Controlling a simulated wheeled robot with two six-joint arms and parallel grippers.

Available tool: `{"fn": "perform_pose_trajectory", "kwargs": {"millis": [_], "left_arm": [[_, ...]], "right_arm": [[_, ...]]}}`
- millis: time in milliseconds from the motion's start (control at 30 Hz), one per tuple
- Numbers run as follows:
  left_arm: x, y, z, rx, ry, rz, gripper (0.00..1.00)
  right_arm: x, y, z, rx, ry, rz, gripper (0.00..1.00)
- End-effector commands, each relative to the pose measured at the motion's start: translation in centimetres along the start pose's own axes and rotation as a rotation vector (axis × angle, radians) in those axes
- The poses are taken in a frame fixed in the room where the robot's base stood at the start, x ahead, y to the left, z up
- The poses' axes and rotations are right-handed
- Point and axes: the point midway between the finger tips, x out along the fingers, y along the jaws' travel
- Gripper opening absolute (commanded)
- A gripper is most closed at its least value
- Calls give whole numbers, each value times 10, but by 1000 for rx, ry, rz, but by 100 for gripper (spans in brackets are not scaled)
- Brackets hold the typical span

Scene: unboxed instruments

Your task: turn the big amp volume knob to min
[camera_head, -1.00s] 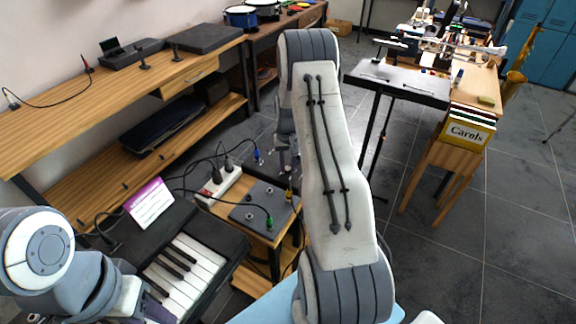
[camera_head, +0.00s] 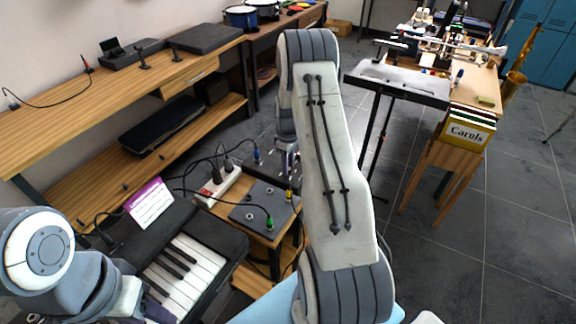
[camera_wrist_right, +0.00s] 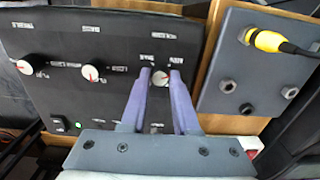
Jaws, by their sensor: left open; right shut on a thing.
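The dark amp panel (camera_wrist_right: 110,40) fills much of the right wrist view and carries three pale round knobs in a row. My right gripper (camera_wrist_right: 160,80) has its two purple fingers on either side of the rightmost knob (camera_wrist_right: 159,77) and is shut on it. The other two are the middle knob (camera_wrist_right: 90,73) and the left knob (camera_wrist_right: 23,67). In the head view my right gripper (camera_head: 287,158) is partly hidden behind my own arm. My left gripper (camera_head: 143,308) is low at the left, over the keyboard, open and mostly cut off.
A grey box with jacks (camera_wrist_right: 255,62) and a yellow plug (camera_wrist_right: 268,41) sits right of the amp panel. A green-lit switch (camera_wrist_right: 59,123) is at its lower left. The keyboard (camera_head: 185,262), power strip (camera_head: 217,187) and loose cables lie near my arms.

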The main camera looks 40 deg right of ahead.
Motion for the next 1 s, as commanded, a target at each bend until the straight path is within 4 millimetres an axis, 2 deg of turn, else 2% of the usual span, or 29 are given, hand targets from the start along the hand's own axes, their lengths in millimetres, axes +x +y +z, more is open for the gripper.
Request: {"fn": "perform_pose_trajectory", "kwargs": {"millis": [200, 500, 1000], "left_arm": [[0, 0, 0, 0, 0, 0, 50], [0, 0, 0, 0, 0, 0, 50], [0, 0, 0, 0, 0, 0, 50]], "right_arm": [[-1, 1, -1, -175, 2, 4, 0], [-1, 1, -1, -336, 2, 4, 0], [-1, 1, -1, -400, 2, 4, 0]]}}
